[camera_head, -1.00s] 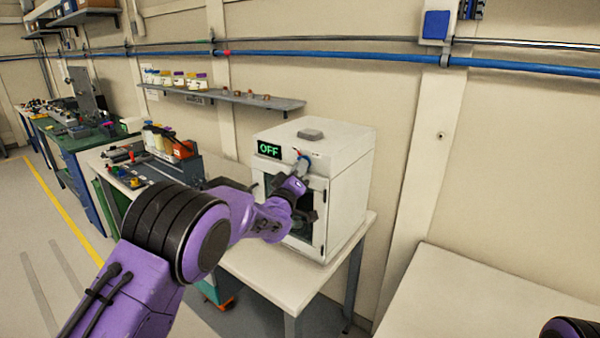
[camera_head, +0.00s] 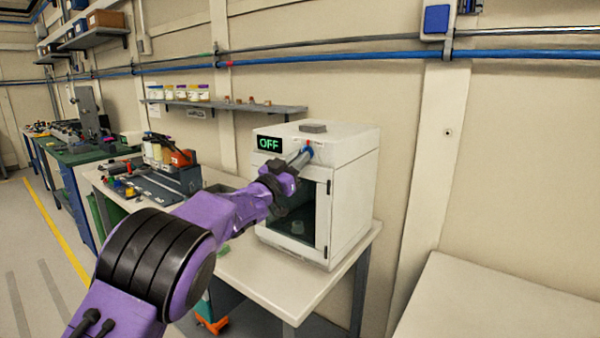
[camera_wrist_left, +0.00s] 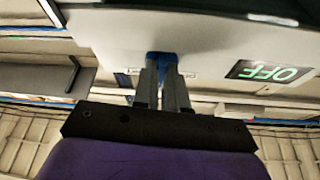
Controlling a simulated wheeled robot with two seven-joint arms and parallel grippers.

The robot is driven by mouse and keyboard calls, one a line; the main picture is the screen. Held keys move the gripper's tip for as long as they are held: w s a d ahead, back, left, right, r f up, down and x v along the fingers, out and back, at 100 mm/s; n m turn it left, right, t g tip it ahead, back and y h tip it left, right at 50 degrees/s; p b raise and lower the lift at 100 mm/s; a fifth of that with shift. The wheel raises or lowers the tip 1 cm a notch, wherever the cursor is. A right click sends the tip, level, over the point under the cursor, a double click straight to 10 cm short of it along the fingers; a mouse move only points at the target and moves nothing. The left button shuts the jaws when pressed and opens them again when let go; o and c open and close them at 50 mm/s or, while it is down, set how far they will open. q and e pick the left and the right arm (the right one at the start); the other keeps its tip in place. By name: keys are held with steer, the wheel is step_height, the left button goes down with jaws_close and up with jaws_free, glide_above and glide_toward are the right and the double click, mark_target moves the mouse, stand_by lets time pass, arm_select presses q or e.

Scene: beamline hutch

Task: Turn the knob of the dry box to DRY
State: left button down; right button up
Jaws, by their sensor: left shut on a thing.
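The dry box (camera_head: 352,190) is a white cabinet with a dark glass door, standing on a white table. Its display (camera_head: 269,144) reads OFF in green; the display also shows, upside down, in the left wrist view (camera_wrist_left: 268,72). The knob (camera_head: 308,149) is on the front panel, right of the display, with blue and a red mark showing. My left gripper (camera_head: 302,158) reaches up to it from the lower left. In the left wrist view the gripper's fingers (camera_wrist_left: 163,80) are closed around the blue knob (camera_wrist_left: 161,58), which they partly hide. My right gripper is not in view.
The white table (camera_head: 275,285) has bare room in front of the dry box. A tool tray and an orange-red bin (camera_head: 180,157) stand to its left. A wall shelf (camera_head: 240,106) with small jars hangs behind. Another pale table (camera_head: 480,305) is at the lower right.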

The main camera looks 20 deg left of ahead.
arm_select(q)
steer(key=shift+w+a+m+g+h+b, duration=0.1)
steer(key=shift+m+g+h+b, duration=0.45)
steer(key=shift+m, duration=1.15)
steer(key=shift+s+a+m+g+h+b, duration=0.1)
steer(key=shift+m+g+h+b, duration=0.45)
steer(key=shift+m, duration=1.15)
steer(key=shift+w+a+m+g+h+b, duration=0.1)
steer(key=shift+m+g+h+b, duration=0.4)
steer(key=shift+m, duration=1.2)
steer(key=shift+g+h, duration=0.3)
steer(key=c, duration=1.5)
jaws_free()
steer(key=shift+o, duration=0.2)
steer(key=b+v, duration=0.4)
steer(key=v, duration=0.6)
steer(key=shift+s, duration=0.3)
